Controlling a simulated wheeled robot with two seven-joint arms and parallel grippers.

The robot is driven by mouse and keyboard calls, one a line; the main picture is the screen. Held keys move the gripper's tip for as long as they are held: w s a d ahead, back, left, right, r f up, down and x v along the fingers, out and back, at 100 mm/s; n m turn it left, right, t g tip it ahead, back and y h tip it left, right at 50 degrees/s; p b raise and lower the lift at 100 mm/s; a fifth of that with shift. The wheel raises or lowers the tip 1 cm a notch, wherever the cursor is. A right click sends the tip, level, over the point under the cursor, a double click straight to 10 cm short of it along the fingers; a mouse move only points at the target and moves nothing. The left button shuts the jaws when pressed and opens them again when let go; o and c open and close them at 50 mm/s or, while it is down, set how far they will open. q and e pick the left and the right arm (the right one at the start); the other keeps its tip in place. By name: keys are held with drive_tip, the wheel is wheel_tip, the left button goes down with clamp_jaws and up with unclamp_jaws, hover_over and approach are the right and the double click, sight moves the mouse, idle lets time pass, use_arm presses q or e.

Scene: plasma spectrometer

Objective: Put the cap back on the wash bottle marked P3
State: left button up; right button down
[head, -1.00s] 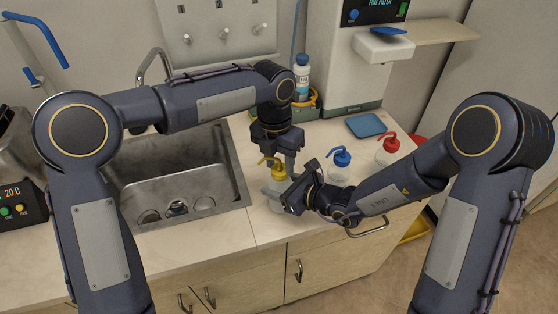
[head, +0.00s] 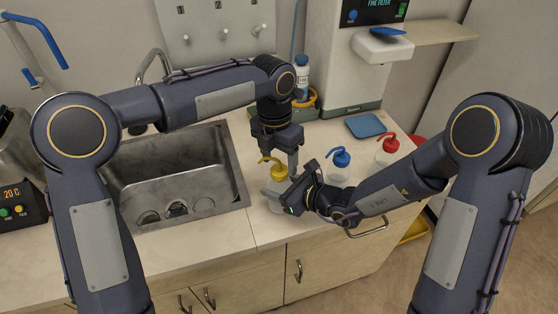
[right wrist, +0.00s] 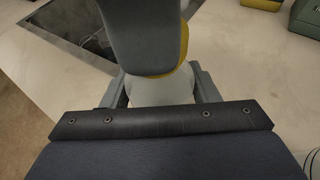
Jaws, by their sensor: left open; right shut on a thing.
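The yellow cap (head: 277,171) with its bent spout sits at the top of a pale wash bottle (right wrist: 160,92); I cannot tell whether it is fully seated. The mark on the bottle is hidden. My right gripper (head: 277,196) is shut around the bottle's body, with one finger on each side in the right wrist view. My left gripper (head: 281,160) is open, pointing down right at the yellow cap. One of its grey fingers covers much of the cap in the right wrist view.
A blue-capped bottle (head: 340,164) and a red-capped bottle (head: 387,149) stand to the right on the counter. The sink (head: 180,180) lies to the left. A blue pad (head: 365,125) and the filter machine (head: 345,60) are behind.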

use_arm(q)
wheel_tip(320, 180, up, 3)
drive_tip(key=shift+r, duration=0.15)
